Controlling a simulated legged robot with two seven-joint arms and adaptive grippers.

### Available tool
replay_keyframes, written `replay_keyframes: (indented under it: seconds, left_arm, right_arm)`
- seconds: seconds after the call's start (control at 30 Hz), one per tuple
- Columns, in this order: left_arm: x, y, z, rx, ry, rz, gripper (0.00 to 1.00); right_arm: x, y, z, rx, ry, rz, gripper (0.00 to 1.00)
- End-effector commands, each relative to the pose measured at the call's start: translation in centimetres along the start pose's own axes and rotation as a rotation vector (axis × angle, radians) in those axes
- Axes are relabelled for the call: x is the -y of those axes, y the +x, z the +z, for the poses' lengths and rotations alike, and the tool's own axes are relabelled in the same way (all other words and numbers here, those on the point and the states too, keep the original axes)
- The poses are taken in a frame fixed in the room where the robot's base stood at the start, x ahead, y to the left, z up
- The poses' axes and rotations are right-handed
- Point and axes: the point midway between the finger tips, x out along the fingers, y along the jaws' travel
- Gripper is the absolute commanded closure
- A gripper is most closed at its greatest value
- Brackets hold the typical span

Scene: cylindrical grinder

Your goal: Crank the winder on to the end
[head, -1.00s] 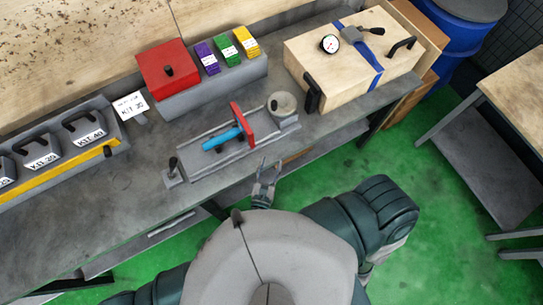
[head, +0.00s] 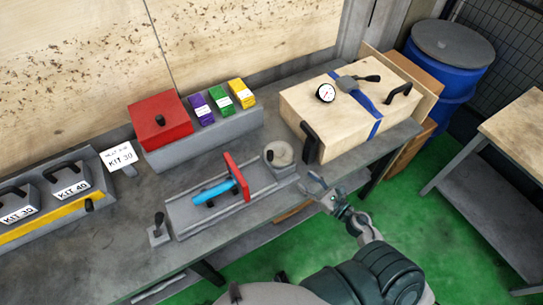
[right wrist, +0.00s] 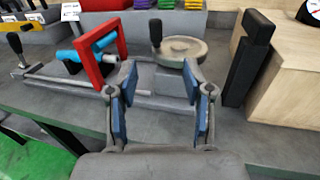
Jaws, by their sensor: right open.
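The winder is a round grey-beige wheel (head: 283,152) with an upright black knob (head: 270,155), at the right end of a grey rail fixture (head: 185,222) on the bench. In the right wrist view the wheel (right wrist: 185,50) and its black knob (right wrist: 156,32) stand beyond the fingertips. A red frame (head: 237,177) stands on the fixture, with a blue cylinder (head: 212,192) at its left. My right gripper (head: 316,184) is open and empty, at the bench's front edge, right of and nearer than the wheel, apart from it. My left gripper is not in view.
A wooden box (head: 335,120) with black handles and a blue strap stands right of the winder. A red-lidded box (head: 160,118) and coloured packs are behind the fixture. A small black lever (head: 158,225) stands at the left end.

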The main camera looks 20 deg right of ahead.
Motion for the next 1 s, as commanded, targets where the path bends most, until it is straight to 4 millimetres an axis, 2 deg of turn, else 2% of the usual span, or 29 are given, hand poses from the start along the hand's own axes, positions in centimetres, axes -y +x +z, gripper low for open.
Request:
replay_keyframes:
  seconds: [0.17, 0.27, 0.7, 0.83, 1.0]
  left_arm:
    - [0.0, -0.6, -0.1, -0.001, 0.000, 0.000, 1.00]
    - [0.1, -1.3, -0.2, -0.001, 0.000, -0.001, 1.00]
    - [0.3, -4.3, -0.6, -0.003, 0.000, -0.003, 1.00]
    - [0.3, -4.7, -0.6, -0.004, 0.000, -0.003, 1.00]
    - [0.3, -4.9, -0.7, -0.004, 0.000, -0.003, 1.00]
  right_arm:
    - [-0.2, 1.3, 0.7, 0.009, -0.004, 0.025, 0.49]
    - [-0.1, 3.1, 0.9, 0.009, -0.007, 0.024, 0.49]
    - [-0.1, 13.4, 0.8, 0.009, -0.001, 0.018, 0.49]
    - [-0.2, 15.5, 0.6, 0.007, -0.001, 0.018, 0.49]
    - [-0.4, 17.0, 0.5, 0.006, -0.003, 0.019, 0.49]
